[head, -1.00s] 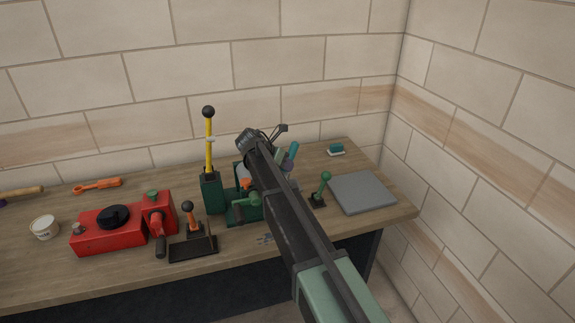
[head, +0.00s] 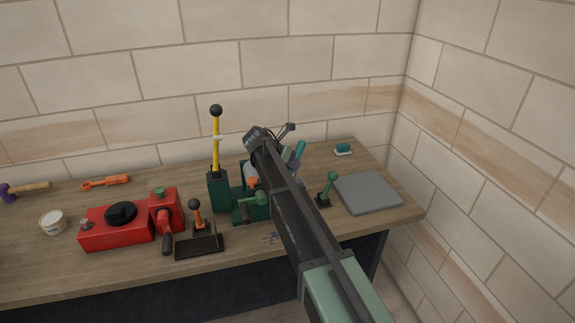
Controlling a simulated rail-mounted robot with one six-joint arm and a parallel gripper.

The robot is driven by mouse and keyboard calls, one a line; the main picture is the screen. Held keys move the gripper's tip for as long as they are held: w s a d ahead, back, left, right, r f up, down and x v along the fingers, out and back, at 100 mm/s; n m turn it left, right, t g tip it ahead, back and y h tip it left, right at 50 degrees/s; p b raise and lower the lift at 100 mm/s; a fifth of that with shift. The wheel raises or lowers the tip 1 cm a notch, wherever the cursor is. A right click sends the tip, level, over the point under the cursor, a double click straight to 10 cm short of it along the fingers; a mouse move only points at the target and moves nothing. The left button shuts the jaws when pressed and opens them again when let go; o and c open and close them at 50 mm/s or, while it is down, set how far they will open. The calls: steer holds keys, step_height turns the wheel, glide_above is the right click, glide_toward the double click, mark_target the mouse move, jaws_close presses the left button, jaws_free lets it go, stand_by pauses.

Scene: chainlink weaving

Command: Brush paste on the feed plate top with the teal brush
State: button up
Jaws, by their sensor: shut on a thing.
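A green machine (head: 242,212) stands partly behind the arm. I cannot make out its feed plate top.
A red box device (head: 115,232), a black-based lever (head: 199,243) and a tall yellow lever (head: 216,150) stand left of my arm. A green-knobbed lever (head: 326,188), a grey plate (head: 368,193) and a teal-and-white block (head: 343,149) are at right. Walls close the back and right.

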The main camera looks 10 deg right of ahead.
steer(key=shift+w+d+f, duration=0.1)
steer(key=shift+d, duration=0.6)
steer(key=shift+w+d, duration=0.15)
steer(key=shift+d, duration=0.5)
steer(key=d, duration=0.3)
steer(key=w+d, duration=0.1)
steer(key=d, duration=0.1)
steer(key=shift+d, duration=0.35)
steer(key=shift+a, duration=0.1)
